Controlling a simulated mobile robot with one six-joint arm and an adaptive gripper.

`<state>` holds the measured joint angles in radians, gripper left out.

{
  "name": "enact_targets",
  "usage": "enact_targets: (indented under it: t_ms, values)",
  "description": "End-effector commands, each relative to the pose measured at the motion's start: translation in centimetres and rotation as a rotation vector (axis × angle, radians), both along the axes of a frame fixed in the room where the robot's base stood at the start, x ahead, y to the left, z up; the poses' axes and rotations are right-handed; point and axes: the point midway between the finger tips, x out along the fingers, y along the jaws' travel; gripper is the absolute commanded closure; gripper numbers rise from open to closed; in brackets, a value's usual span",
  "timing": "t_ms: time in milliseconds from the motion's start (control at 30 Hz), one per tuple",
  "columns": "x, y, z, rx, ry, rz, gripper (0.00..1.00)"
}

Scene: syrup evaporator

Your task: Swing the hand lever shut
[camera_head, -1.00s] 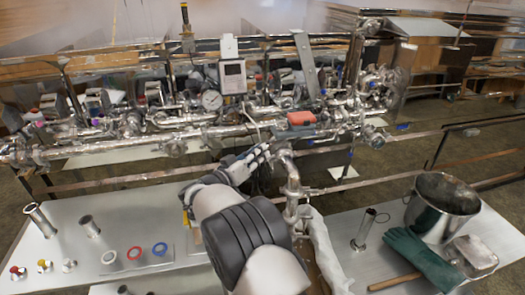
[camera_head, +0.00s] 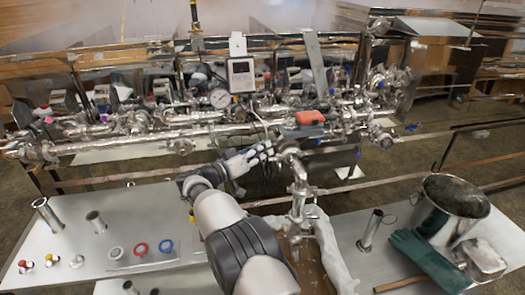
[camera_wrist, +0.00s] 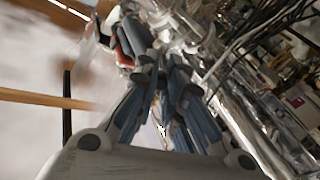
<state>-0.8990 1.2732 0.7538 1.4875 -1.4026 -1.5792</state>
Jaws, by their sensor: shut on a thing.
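My gripper (camera_head: 264,152) is at the left of a steel pipe elbow (camera_head: 288,152) on the upright valve pipe, in front of the evaporator's piping. Its fingers are closed together on something thin at their tips, which I take to be the hand lever. The lever is mostly hidden by the fingers, and its angle cannot be told. In the wrist view my gripper's fingers (camera_wrist: 165,75) point up the picture towards blurred shiny metal fittings.
A panel with a display (camera_head: 241,75) and a dial gauge (camera_head: 220,98) stand behind. A red-topped box (camera_head: 309,118) sits on the piping to the right. The front table holds rings, a steel pot (camera_head: 450,208) and a green glove (camera_head: 425,258).

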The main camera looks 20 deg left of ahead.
Motion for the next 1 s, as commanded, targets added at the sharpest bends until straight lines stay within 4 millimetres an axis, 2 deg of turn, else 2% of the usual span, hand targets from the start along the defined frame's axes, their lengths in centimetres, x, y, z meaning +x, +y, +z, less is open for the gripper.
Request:
enact_targets:
  t_ms: [100, 133, 467, 833, 1000]
  values:
    - [0.1, -0.2, -0.1, 0.0, 0.002, -0.005, 1.0]
    - [0.1, -0.3, -0.1, 0.0, 0.002, -0.006, 0.91]
    - [0.0, -0.1, -0.1, 0.0, 0.0, -0.002, 0.69]
    - [-0.2, 0.1, 0.0, 0.0, 0.0, -0.001, 0.68]
    - [-2.3, 1.3, 0.0, -0.001, 0.0, 0.002, 0.68]
